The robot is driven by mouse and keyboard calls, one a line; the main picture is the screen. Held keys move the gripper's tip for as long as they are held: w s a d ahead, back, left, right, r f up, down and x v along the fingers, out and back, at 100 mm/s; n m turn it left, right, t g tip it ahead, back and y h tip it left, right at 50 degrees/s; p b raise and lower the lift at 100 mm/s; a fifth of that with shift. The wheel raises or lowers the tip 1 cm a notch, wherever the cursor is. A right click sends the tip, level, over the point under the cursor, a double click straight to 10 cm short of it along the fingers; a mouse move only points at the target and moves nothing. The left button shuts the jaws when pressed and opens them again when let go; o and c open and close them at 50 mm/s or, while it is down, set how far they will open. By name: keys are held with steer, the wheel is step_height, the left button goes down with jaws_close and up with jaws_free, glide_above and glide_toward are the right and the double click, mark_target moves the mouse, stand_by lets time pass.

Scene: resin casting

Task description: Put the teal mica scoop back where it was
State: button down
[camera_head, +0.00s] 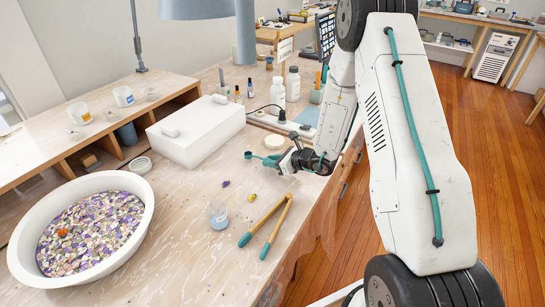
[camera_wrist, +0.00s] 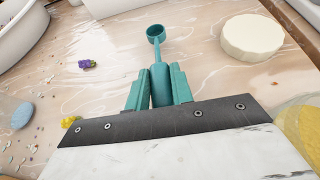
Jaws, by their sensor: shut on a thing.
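The teal mica scoop (camera_wrist: 156,33) shows in the wrist view with its round cup pointing away from me and its handle between my fingers. My gripper (camera_wrist: 159,85) is shut on the handle. In the head view my gripper (camera_head: 283,160) is above the workbench (camera_head: 180,232), and the teal scoop (camera_head: 264,158) sticks out to its left. The cup looks empty in the wrist view. I cannot tell how high the scoop is above the bench.
A white bowl of petals (camera_head: 148,215) stands at left, a white box (camera_head: 197,137) behind. A cream disc (camera_wrist: 252,37) is beside the scoop. Wooden tongs with teal ends (camera_head: 268,226), a small cup (camera_head: 217,216) and purple (camera_head: 226,183) and yellow flowers (camera_head: 252,198) lie in front. Bottles (camera_head: 278,92) stand behind.

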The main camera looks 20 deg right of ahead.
steer(key=shift+f, duration=0.7)
stand_by(0.4)
steer(key=c, duration=1.1)
jaws_free()
steer(key=shift+c, duration=0.2)
steer(key=shift+v, duration=3.85)
